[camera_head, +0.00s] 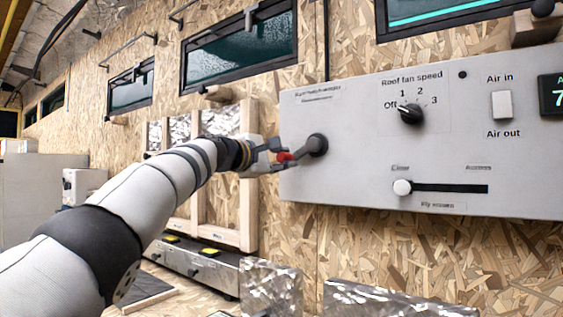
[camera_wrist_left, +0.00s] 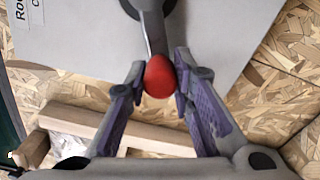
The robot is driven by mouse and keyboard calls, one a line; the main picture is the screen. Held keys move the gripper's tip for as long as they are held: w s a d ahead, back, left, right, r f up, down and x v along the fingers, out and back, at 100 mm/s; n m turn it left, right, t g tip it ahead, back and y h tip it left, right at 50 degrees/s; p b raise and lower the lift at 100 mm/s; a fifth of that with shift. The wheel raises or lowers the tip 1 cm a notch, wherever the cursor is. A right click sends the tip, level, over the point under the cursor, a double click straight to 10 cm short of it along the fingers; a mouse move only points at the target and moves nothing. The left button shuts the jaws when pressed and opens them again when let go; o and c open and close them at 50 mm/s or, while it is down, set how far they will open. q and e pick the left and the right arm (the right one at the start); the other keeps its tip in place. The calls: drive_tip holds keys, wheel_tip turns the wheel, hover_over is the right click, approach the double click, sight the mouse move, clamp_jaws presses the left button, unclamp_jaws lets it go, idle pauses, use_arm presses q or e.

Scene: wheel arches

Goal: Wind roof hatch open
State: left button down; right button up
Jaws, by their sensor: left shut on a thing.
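A grey control panel (camera_head: 350,179) is fixed to the wood-chip wall. A dark round crank hub (camera_head: 317,145) sits at the panel's left end, with a short arm leading left to a red knob (camera_head: 284,157). My left gripper (camera_head: 281,158) is shut on the red knob. In the left wrist view the red knob (camera_wrist_left: 159,76) lies between the two fingertips, and the grey crank arm (camera_wrist_left: 154,30) runs up from it to the hub. The label above the crank is too blurred to read. No roof hatch can be made out. My right gripper is not in view.
The panel also carries a roof fan dial (camera_head: 411,113), an air switch (camera_head: 502,105) and a slider with a white knob (camera_head: 402,187). Dark windows (camera_head: 240,48) line the wall above. A wooden frame (camera_head: 247,205) and foil-faced boards (camera_head: 271,288) stand below and behind my left arm.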

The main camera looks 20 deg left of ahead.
use_arm(q)
drive_tip(key=shift+s+r+m, duration=0.1)
drive_tip(key=shift+r+m, duration=0.3)
drive_tip(key=shift+r, duration=0.15)
drive_tip(key=c, duration=1.4)
unclamp_jaws()
drive_tip(key=shift+s+d, duration=0.1)
drive_tip(key=shift+o, duration=0.2)
drive_tip(key=shift+f, duration=0.15)
